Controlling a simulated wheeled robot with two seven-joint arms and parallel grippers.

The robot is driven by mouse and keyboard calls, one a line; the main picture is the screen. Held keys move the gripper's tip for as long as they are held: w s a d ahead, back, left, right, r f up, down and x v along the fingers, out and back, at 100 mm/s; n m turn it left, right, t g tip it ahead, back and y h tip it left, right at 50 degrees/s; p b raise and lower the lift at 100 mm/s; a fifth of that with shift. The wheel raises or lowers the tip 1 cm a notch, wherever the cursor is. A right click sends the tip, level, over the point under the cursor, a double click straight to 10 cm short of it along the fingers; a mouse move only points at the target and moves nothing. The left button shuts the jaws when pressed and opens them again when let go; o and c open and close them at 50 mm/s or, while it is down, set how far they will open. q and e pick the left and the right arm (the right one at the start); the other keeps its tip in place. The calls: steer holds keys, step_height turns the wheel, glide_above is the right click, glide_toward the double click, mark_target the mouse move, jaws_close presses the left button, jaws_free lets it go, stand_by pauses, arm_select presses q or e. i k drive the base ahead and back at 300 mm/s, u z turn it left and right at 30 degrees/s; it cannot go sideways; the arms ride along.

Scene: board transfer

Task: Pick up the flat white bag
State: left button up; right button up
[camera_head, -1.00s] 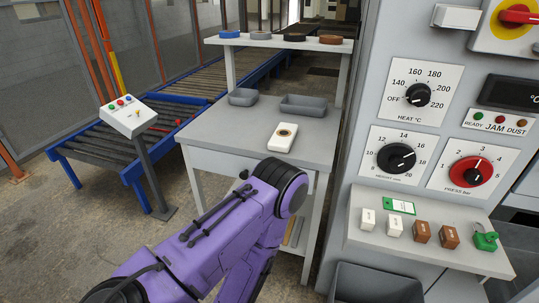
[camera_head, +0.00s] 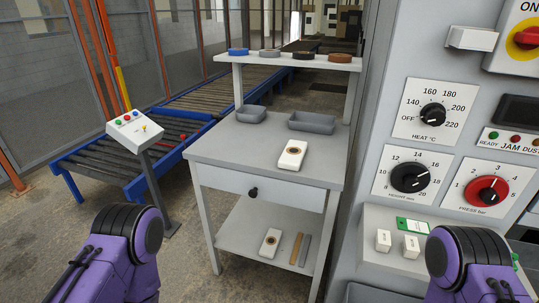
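A flat white item with a round brown mark, which looks like a flat white bag (camera_head: 291,154), lies on the grey worktable (camera_head: 225,150), near the middle of its top. A second, similar flat white item (camera_head: 270,242) lies on the table's lower shelf. I cannot tell from the picture which one the task names. Neither is being touched by an arm. Purple links of my arms show at the bottom left and bottom right. Both of my grippers are out of the picture.
Two grey trays (camera_head: 312,123) stand at the back of the tabletop, below a raised shelf (camera_head: 300,60) with several rolls. Two thin strips (camera_head: 300,248) lie on the lower shelf. A control panel (camera_head: 435,120) stands close on the right, a button post (camera_head: 134,129) on the left.

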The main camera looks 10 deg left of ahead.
mark_target(291, 158)
steer(key=u, duration=1.85)
steer(key=i, duration=0.95)
steer(key=z, duration=3)
